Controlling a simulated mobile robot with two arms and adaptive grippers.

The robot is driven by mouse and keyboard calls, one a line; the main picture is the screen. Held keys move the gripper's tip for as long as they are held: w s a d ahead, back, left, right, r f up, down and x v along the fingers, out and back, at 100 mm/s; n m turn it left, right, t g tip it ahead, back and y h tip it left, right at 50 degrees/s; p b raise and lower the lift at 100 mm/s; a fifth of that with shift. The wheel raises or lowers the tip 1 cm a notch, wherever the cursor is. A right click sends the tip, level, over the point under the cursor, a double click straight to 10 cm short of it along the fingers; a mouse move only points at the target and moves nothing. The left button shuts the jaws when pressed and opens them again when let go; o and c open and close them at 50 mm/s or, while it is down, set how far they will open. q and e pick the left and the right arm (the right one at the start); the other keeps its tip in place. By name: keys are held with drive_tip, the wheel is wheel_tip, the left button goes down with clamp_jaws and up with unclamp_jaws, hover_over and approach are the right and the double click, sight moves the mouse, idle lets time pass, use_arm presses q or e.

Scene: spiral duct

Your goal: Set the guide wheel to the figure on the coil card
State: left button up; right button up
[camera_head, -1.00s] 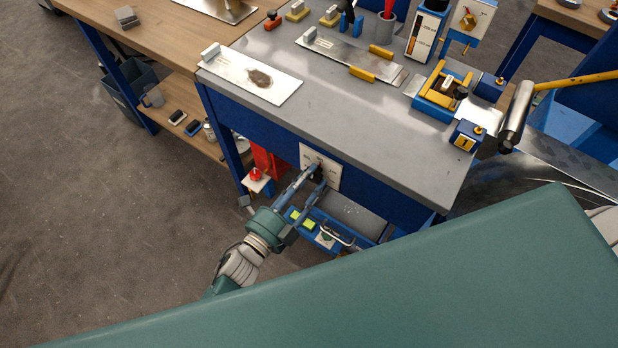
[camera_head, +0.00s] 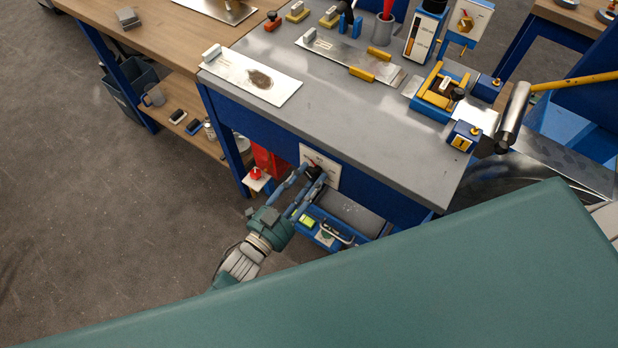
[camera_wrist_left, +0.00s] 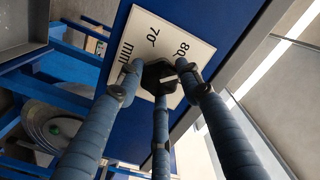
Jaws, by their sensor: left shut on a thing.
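The guide wheel appears to be a black knob (camera_head: 314,171) on a white scale plate (camera_head: 329,164) on the bench's blue front. In the left wrist view, the plate (camera_wrist_left: 143,17) shows "70", "80" and "mm", and the dark knob (camera_wrist_left: 158,73) sits between my fingers. My left gripper (camera_head: 309,176) is shut on the knob; its three blue fingers (camera_wrist_left: 160,80) surround it. The fingers hide part of the knob and scale, so I cannot read its setting. I cannot pick out the coil card for certain. My right gripper is out of view.
The grey bench top (camera_head: 335,110) overhangs above, holding metal plates and blue-yellow fixtures.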

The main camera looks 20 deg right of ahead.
use_arm(q)
drive_tip(key=shift+w+a+f+n, duration=0.1)
drive_tip(key=shift+n, duration=0.65)
drive_tip(key=shift+w+a+f+n, duration=0.1)
drive_tip(key=shift+n, duration=0.65)
drive_tip(key=shift+s+f+n, duration=0.1)
drive_tip(key=shift+f+n, duration=0.1)
drive_tip(key=shift+n, duration=0.1)
drive_tip(key=o, duration=1.1)
drive_tip(key=shift+o, duration=0.2)
drive_tip(key=shift+s+a+r, duration=0.1)
drive_tip(key=shift+s+a, duration=0.1)
drive_tip(key=shift+s, duration=0.05)
drive_tip(key=v, duration=1.1)
drive_tip(key=shift+a, duration=0.15)
